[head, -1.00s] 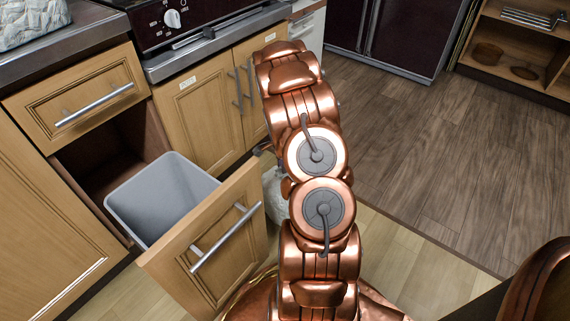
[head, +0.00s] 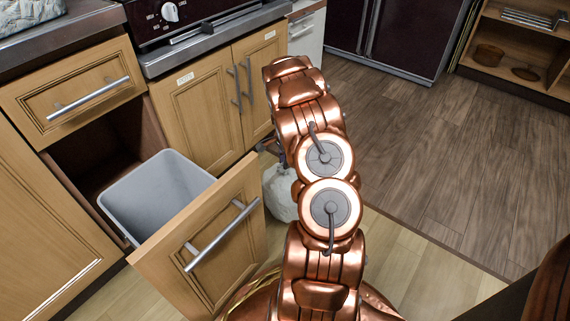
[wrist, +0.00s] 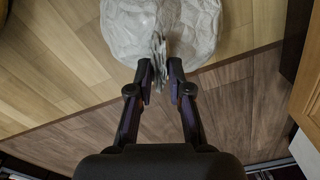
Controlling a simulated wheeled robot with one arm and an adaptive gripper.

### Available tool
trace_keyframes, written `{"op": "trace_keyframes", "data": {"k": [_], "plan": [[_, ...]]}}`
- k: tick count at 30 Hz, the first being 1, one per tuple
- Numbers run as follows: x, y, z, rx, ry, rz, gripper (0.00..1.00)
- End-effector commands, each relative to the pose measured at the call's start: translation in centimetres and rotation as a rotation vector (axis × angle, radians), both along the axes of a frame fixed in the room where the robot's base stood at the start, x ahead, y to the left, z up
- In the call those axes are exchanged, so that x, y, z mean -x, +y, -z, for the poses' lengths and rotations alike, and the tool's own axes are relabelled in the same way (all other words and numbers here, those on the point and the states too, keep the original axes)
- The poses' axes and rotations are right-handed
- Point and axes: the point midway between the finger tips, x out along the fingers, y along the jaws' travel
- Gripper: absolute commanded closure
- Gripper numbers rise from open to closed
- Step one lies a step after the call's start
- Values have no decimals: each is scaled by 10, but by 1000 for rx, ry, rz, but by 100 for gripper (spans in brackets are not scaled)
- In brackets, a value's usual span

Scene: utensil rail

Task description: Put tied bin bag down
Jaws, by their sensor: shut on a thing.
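The tied bin bag (wrist: 190,22) is whitish and rounded, at the top of the wrist view. Its gathered neck (wrist: 158,50) sits between the fingertips of my gripper (wrist: 159,72), which is shut on it. In the head view the bag (head: 281,192) shows partly, low behind my copper arm and beside the pulled-out bin drawer. My arm hides the rest of the bag and most of the gripper there. I cannot tell whether the bag touches the floor.
The open bin drawer (head: 215,235) holds a grey bin (head: 165,190), which looks empty. Cabinets and an oven (head: 200,20) stand behind. The wooden floor (head: 440,150) to the right is clear up to the dark fridge (head: 395,30) and open shelves.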

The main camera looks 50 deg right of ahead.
Motion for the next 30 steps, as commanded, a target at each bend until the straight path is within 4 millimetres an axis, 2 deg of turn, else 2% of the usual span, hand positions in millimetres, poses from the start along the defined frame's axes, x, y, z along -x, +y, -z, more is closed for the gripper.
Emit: {"op": "trace_keyframes", "data": {"k": [6,7,14,24,30], "plan": [[0,0,2,1,-1,0,100],[0,0,3,1,-1,0,80],[0,0,3,0,-1,0,56],[0,0,1,1,-1,0,56],[0,0,-13,2,-2,0,56]]}}
